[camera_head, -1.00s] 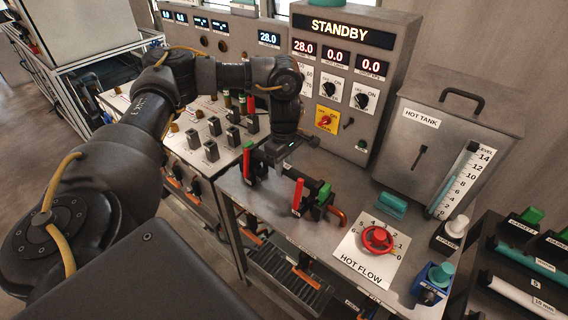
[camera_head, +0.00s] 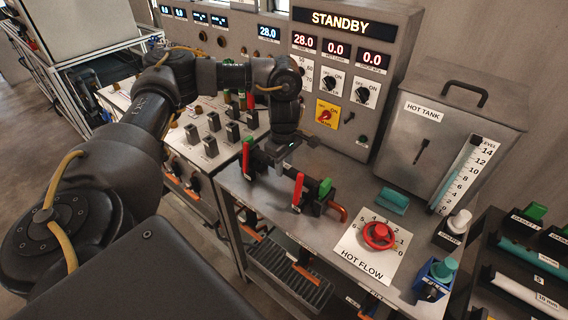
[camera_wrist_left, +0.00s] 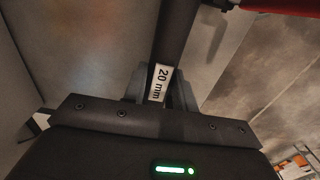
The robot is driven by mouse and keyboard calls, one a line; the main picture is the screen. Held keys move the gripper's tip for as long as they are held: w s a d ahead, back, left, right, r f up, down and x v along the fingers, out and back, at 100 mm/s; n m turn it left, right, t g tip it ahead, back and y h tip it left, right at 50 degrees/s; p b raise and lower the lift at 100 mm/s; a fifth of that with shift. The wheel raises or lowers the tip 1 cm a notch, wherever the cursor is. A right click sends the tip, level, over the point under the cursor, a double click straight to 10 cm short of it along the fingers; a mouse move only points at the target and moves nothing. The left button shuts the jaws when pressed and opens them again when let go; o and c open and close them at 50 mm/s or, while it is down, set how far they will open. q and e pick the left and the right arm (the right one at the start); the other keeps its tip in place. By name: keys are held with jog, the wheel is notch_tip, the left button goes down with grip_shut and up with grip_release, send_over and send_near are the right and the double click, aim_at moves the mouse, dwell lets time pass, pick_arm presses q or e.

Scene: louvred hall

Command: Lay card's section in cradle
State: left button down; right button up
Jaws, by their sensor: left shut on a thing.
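My left gripper (camera_head: 279,163) is shut on a dark pipe section (camera_wrist_left: 176,35). Its white label reads "20 mm" in the left wrist view. In the head view the gripper hangs low over the cradle (camera_head: 312,208), a dark fixture on the steel bench with upright red levers and green parts. The section is largely hidden in the head view by the gripper and the cradle. I cannot tell whether it rests in the cradle. The card cannot be made out. My right gripper is out of view.
A red HOT FLOW knob (camera_head: 379,235) and a teal block (camera_head: 393,201) sit right of the cradle. The HOT TANK (camera_head: 440,125) and STANDBY panel (camera_head: 350,50) stand behind. A rack (camera_head: 500,262) holds teal and white tubes at the right.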

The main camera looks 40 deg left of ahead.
pick_arm(q)
jog(key=shift+f+b, duration=1)
jog(key=shift+f, duration=0.55)
jog(key=shift+r, duration=0.1)
jog(key=c, duration=1)
grip_release()
jog(key=shift+c, duration=0.2)
notch_tip(320, 180, up, 7)
jog(key=p, duration=0.7)
jog(key=shift+r, duration=0.1)
